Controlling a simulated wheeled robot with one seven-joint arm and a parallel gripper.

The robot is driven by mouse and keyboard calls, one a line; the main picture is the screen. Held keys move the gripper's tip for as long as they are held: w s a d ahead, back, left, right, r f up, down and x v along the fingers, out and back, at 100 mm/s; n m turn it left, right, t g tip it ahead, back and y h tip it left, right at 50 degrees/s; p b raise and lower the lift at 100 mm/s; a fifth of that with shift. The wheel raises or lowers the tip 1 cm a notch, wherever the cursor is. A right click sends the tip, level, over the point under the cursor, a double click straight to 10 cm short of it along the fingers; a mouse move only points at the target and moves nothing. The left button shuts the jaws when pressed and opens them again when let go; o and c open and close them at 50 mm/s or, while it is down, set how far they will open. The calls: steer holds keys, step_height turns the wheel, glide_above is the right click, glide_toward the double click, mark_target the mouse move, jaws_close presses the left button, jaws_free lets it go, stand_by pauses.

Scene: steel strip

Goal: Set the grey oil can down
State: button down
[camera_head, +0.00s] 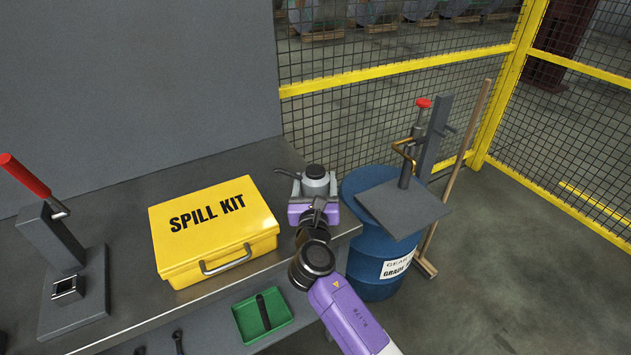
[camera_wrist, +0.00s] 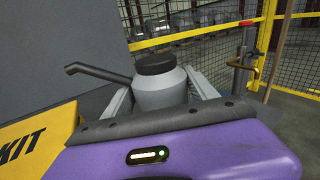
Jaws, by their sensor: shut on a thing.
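The grey oil can (camera_head: 316,183) has a black cap and shows at the right end of the steel bench (camera_head: 140,200). In the wrist view the oil can (camera_wrist: 162,86) stands upright between my fingers, its dark spout pointing left. My gripper (camera_head: 314,188) is shut on the can, one finger on each side. The can's base is hidden behind my gripper, so I cannot tell whether it touches the bench.
A yellow spill kit case (camera_head: 215,228) lies left of my gripper. A blue drum (camera_head: 372,262) stands right of the bench, near a pump with a flat plate (camera_head: 404,207). A green tray (camera_head: 263,316) sits lower, in front. A red-handled tool (camera_head: 55,240) stands at left.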

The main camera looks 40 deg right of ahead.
steer(key=shift+f, duration=0.1)
steer(key=shift+c, duration=0.9)
jaws_free()
steer(key=shift+f, duration=0.15)
steer(key=shift+a, duration=0.1)
steer(key=b+v, duration=0.1)
steer(key=v, duration=0.6)
steer(key=shift+s+a, duration=0.25)
